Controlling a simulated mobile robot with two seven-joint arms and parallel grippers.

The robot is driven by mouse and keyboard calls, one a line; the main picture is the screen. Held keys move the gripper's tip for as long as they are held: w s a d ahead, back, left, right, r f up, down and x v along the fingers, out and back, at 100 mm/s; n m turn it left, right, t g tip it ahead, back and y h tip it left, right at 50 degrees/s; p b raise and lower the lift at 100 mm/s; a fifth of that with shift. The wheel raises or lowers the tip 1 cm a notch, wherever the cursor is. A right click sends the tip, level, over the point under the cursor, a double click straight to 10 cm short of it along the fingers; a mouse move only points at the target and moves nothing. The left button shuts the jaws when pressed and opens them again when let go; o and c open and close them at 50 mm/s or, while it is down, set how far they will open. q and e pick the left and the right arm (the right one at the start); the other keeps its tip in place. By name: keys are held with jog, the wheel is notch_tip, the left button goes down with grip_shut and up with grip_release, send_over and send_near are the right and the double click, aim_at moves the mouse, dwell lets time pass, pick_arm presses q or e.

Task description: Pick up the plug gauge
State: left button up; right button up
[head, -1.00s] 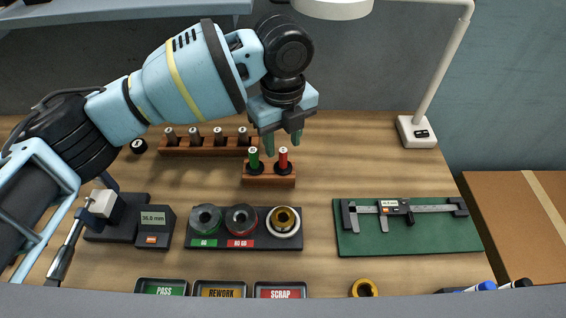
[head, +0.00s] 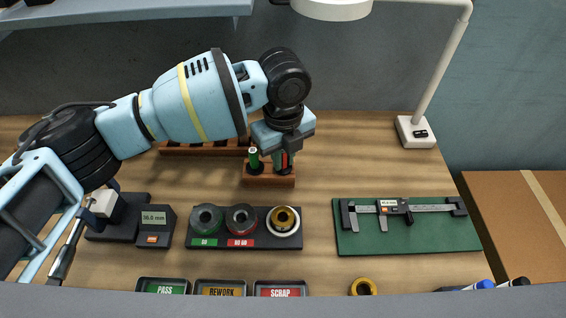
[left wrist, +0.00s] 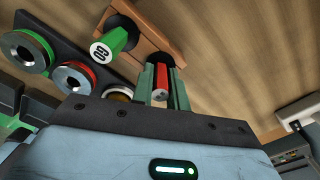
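A green plug gauge marked GO (head: 253,157) stands in a small wooden block (head: 268,181). It also shows in the left wrist view (left wrist: 112,46). A red plug gauge (head: 285,160) stands beside it in the same block, its lower end hidden there. My left gripper (head: 282,160) is pointed down over the red gauge, with its green fingers close against both sides of it. In the left wrist view the red gauge (left wrist: 161,92) shows between the fingers, apparently gripped. The green gauge is outside the fingers. My right gripper is not in view.
A wooden rack (head: 200,149) lies behind, partly hidden by my arm. In front are a ring gauge tray (head: 262,240), a digital display (head: 153,226) and bins (head: 219,287). A caliper (head: 393,207) lies on a green mat (head: 420,236) at right.

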aim_at(283, 153)
pick_arm(q)
grip_shut()
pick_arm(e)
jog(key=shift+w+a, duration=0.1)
